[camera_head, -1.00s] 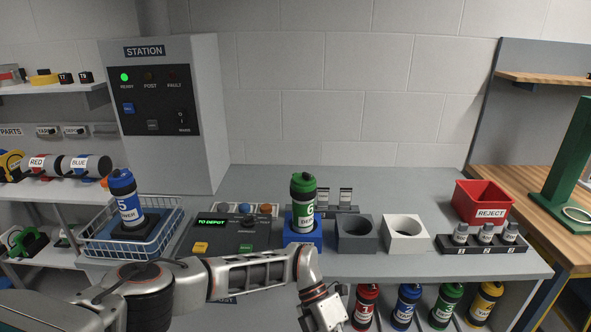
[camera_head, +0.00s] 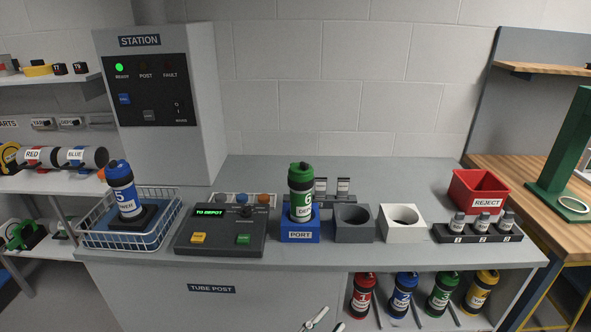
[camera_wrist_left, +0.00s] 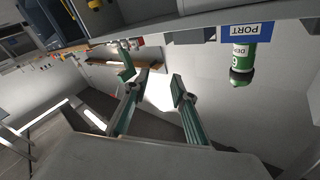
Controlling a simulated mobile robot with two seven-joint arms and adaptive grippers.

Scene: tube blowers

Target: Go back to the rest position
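My left gripper (camera_head: 325,321) is at the bottom edge of the head view, below the bench front, with only its fingertips showing. In the left wrist view the two green-sided fingers (camera_wrist_left: 157,85) stand apart with nothing between them. A green tube (camera_head: 301,192) stands upright in the blue port block (camera_head: 300,237), clear of the gripper. It also shows upside down in the left wrist view (camera_wrist_left: 241,62). My right gripper is not in view.
The bench (camera_head: 390,258) carries a control panel (camera_head: 221,240), a grey socket (camera_head: 354,229), a white socket (camera_head: 400,230), a rack of small vials (camera_head: 478,234) and a red reject bin (camera_head: 478,193). Several coloured tubes stand on the shelf below, right of my gripper.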

